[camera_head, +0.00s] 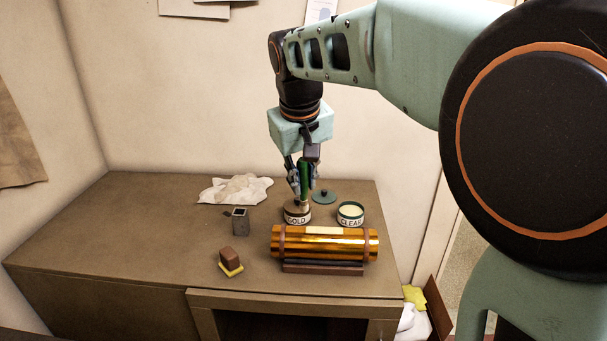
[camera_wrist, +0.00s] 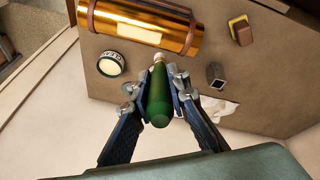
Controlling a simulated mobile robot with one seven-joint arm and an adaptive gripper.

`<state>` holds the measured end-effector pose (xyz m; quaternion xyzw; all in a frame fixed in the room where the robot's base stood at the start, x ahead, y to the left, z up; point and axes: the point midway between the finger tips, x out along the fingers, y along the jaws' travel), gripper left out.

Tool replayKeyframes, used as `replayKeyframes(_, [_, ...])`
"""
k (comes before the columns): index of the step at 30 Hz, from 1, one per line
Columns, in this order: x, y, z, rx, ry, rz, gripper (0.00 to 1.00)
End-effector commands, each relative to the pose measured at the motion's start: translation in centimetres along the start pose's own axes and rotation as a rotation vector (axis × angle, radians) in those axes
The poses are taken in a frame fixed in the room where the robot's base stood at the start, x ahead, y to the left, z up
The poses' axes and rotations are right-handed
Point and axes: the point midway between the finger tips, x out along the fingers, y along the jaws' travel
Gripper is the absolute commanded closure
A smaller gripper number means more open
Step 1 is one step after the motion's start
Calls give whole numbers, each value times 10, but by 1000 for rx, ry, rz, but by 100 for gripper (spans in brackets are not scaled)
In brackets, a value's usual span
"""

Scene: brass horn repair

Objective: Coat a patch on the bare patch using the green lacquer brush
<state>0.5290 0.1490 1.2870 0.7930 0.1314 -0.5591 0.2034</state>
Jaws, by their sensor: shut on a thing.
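My gripper (camera_head: 301,184) is shut on the green lacquer brush (camera_head: 304,172), which points downward. The green handle (camera_wrist: 159,103) fills the space between the fingers in the wrist view. In the head view the brush's lower end is at the brown pot labelled GOLD (camera_head: 297,217); I cannot tell whether the tip is inside it. The brass tube (camera_head: 345,246) lies on a dark cradle (camera_head: 322,269), nearer the front. The pale bare patch (camera_head: 325,230) is on its top and also shows in the wrist view (camera_wrist: 128,26).
An open pot labelled CLEAR (camera_head: 351,221) stands right of the GOLD pot, with a green lid (camera_head: 323,197) behind. A grey square holder (camera_head: 240,223), a brown block with yellow base (camera_head: 230,259) and a crumpled cloth (camera_head: 234,189) lie left. The table's left side is clear.

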Motion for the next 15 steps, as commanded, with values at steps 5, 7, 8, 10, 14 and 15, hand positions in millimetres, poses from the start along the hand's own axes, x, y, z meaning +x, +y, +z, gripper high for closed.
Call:
replayKeyframes(5, [-20, 6, -6, 2, 1, 1, 100])
replayKeyframes(7, [-25, 7, -7, 2, 1, 1, 100])
replayKeyframes(8, [-26, 7, -8, 2, 1, 1, 100])
replayKeyframes(10, [-29, 8, -8, 2, 1, 1, 100])
replayKeyframes(14, [-29, 8, -8, 2, 1, 1, 100])
replayKeyframes(15, [-29, 8, -8, 2, 1, 1, 100])
